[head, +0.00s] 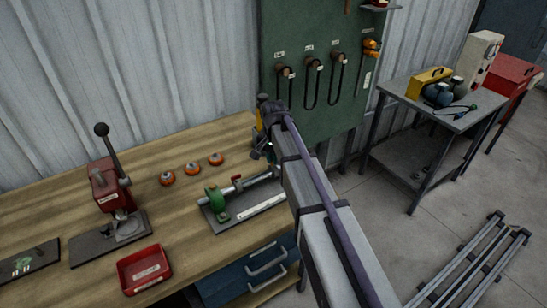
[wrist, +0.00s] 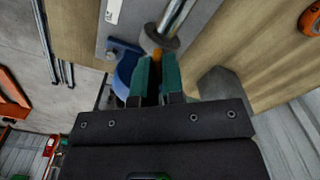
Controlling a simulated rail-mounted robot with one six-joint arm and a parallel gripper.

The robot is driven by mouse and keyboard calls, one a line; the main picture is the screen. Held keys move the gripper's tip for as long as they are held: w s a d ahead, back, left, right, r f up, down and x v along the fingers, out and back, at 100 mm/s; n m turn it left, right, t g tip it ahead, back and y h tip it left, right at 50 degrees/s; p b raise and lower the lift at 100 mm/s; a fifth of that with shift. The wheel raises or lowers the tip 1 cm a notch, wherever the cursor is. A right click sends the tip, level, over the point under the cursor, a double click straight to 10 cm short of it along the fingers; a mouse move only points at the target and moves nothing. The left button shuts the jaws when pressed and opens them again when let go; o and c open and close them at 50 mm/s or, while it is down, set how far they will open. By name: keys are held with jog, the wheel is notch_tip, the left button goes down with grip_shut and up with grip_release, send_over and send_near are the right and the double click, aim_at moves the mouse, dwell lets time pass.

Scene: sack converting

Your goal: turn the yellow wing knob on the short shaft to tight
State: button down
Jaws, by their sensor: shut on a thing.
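In the wrist view, the yellow wing knob (wrist: 158,53) shows as a small yellow-orange patch between the tips of my green fingers. My gripper (wrist: 157,66) is shut on it; the fingers hide most of the knob, so its angle cannot be told. Just beyond it are a grey collar (wrist: 160,40) and a shiny metal shaft (wrist: 178,14). In the head view, my gripper (head: 264,152) is over the right end of the bench fixture (head: 247,208), and the knob is hidden there behind my arm.
A blue bracket (wrist: 126,68) sits close to my left finger in the wrist view. On the workbench (head: 60,205) are a green block (head: 214,200), several orange rings (head: 192,169), a red press (head: 108,190) and a red tray (head: 144,269). A green tool panel (head: 300,35) stands behind.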

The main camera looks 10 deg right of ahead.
jog(key=m, duration=0.3)
jog(key=shift+m, duration=2.1)
jog(key=c, duration=1.2)
grip_release()
notch_tip(320, 180, up, 11)
jog(key=p, duration=1.1)
